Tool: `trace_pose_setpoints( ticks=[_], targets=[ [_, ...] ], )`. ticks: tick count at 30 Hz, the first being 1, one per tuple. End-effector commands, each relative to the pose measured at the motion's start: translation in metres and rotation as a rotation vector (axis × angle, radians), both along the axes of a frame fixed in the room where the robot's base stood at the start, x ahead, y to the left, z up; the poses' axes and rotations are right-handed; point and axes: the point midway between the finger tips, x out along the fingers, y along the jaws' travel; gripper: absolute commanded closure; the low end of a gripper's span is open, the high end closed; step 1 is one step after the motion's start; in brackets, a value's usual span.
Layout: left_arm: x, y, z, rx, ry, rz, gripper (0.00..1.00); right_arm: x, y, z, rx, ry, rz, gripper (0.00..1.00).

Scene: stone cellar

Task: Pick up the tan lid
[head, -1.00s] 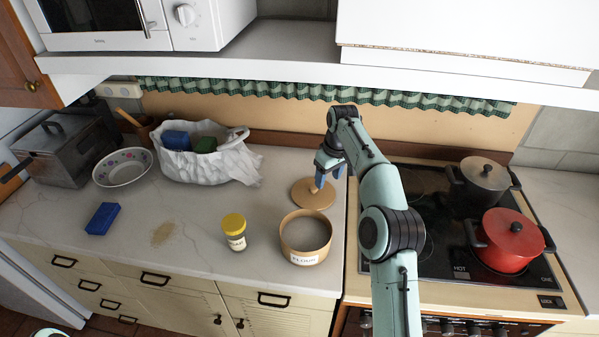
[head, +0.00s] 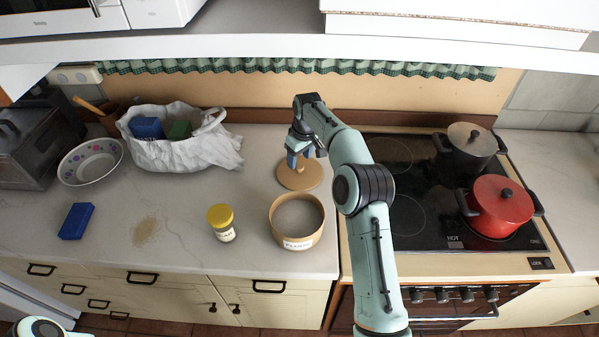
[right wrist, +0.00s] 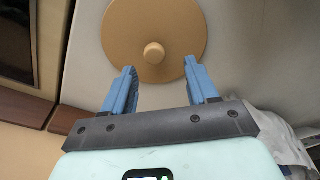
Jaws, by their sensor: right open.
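The tan lid (head: 299,176) is a flat round disc with a small knob, lying on the counter behind the tan flour tub (head: 297,220). In the right wrist view the lid (right wrist: 155,25) shows with its round knob in the middle. My right gripper (head: 301,160) is over the lid in the head view and hides part of its back. In the right wrist view its two blue fingers (right wrist: 160,75) are apart and empty, with the knob just beyond and between the tips. My left gripper is out of view; only a bit of my left arm shows at the lower left.
A yellow-capped jar (head: 221,223) stands left of the tub. A white bag (head: 185,154), a floral bowl (head: 90,160) and a blue block (head: 76,221) are farther left. The hob with a red pot (head: 499,207) and a black pot (head: 468,150) is right. A shelf (head: 250,50) overhangs the back.

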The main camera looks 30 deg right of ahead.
Motion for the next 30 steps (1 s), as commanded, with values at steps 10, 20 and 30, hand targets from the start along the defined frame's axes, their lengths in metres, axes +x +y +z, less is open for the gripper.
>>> trace_pose_setpoints(
  ticks=[10,20,30],
  targets=[
    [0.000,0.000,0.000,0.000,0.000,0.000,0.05,0.005,-0.006,-0.045,0.000,0.004,0.000,0.42],
    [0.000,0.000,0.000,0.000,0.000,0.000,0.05,0.006,-0.006,-0.051,0.000,0.001,0.000,0.58],
    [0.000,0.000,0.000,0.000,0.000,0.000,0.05,0.006,-0.006,-0.050,0.000,0.001,0.000,0.99]
  ],
)
